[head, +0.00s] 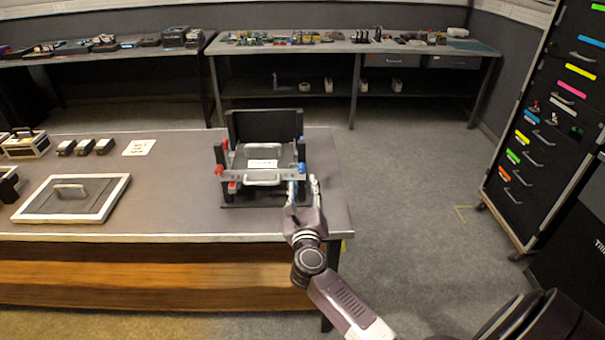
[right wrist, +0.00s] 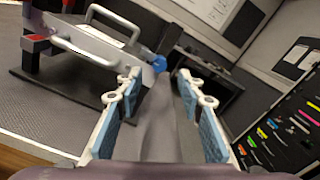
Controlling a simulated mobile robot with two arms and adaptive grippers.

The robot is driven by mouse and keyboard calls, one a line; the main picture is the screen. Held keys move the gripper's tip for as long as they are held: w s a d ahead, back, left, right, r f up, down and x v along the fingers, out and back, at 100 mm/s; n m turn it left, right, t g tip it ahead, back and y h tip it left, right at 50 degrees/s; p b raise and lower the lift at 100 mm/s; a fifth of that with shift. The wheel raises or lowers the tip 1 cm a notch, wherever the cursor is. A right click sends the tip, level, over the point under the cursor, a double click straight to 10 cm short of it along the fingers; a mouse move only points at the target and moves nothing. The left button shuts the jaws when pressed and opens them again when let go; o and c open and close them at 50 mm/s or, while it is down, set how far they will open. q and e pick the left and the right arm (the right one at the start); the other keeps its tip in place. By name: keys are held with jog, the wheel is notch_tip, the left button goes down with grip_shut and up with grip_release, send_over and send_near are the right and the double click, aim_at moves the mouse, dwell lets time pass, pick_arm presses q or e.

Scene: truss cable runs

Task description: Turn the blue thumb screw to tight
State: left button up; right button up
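The blue thumb screw (head: 302,168) is on the right end of the grey front bar of a black fixture (head: 266,203) on the table. It also shows in the right wrist view (right wrist: 160,64), ahead of my fingers and between them. My right gripper (head: 302,184) is just in front of the screw and a little below it in the head view. In the right wrist view my right gripper (right wrist: 158,95) is open, with its blue pads apart and nothing between them. It looks short of the screw. My left gripper is in neither view.
A red knob (head: 219,170) is at the bar's left end. A grey handle (head: 262,179) is at the front of the fixture. A framed panel with a handle (head: 72,197) lies on the table's left. Floor right of the table is clear up to a drawer cabinet (head: 548,125).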

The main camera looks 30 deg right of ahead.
aim_at(302, 172)
jog(key=x, duration=0.6)
jog(key=shift+w+d, duration=0.1)
jog(key=shift+w, duration=0.15)
jog(key=shift+c, duration=0.5)
grip_shut()
